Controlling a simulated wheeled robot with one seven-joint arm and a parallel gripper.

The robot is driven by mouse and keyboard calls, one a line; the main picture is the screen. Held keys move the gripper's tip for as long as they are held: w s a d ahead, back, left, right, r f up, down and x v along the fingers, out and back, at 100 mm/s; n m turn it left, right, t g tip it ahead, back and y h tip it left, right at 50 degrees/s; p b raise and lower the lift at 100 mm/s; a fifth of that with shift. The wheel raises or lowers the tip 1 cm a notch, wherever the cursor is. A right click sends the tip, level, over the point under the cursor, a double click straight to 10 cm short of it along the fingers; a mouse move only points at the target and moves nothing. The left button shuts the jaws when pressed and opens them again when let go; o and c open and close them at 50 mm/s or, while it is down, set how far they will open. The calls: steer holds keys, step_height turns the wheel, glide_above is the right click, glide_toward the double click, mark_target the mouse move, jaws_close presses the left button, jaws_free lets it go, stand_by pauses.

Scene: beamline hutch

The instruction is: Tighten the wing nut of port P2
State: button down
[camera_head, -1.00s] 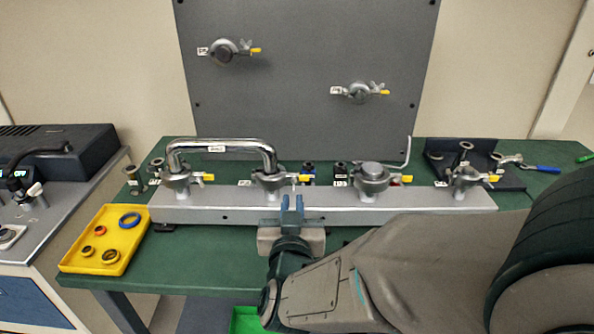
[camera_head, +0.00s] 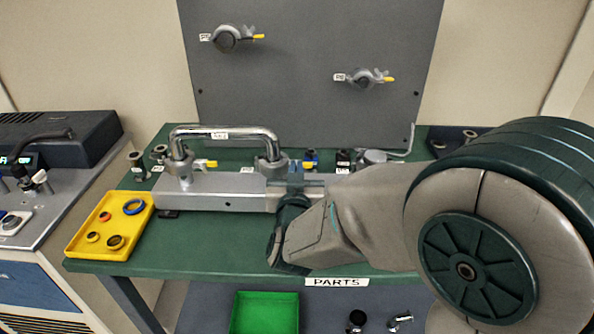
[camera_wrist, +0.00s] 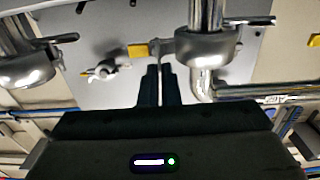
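The port P2 clamp (camera_head: 271,166) sits on the silver bar under the right end of the chrome U-pipe. In the wrist view this clamp (camera_wrist: 203,46) is at upper right. Its wing nut (camera_wrist: 156,48), near a yellow tip (camera_wrist: 138,50), is right ahead of my fingertips. My gripper (camera_wrist: 160,72) has its two fingers close together, with a narrow gap. A thin grey part of the nut seems to reach into this gap; contact is not clear. In the head view my gripper (camera_head: 297,170) is just right of the clamp, and my arm hides part of the bar.
Another clamp (camera_wrist: 25,68) and a blurred winged piece (camera_wrist: 106,69) are at left in the wrist view. The U-pipe (camera_head: 222,131) arches left of my gripper. A yellow tray (camera_head: 110,228) with rings is at left. A green bin (camera_head: 264,313) is below.

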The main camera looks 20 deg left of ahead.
steer(key=shift+f+m+b, duration=0.1)
steer(key=shift+m+b, duration=0.2)
steer(key=shift+b, duration=0.1)
steer(key=m+b, duration=0.4)
steer(key=b, duration=0.1)
steer(key=d+f+m+b, duration=0.1)
steer(key=m+b, duration=0.3)
steer(key=b, duration=0.2)
steer(key=m+b, duration=0.4)
steer(key=b, duration=0.2)
steer(key=shift+w+d+f, duration=0.2)
steer(key=shift+d, duration=0.1)
steer(key=shift+a+f+m+b, duration=0.1)
steer(key=shift+f+m+b, duration=0.15)
steer(key=shift+m+b, duration=1.75)
steer(key=shift+d+f+m+b, duration=0.1)
steer(key=shift+f+m+b, duration=0.15)
steer(key=shift+m+b, duration=1.65)
steer(key=shift+a+f+m+b, duration=0.1)
steer(key=shift+f+m+b, duration=0.15)
steer(key=shift+m+b, duration=1.75)
steer(key=shift+m, duration=0.4)
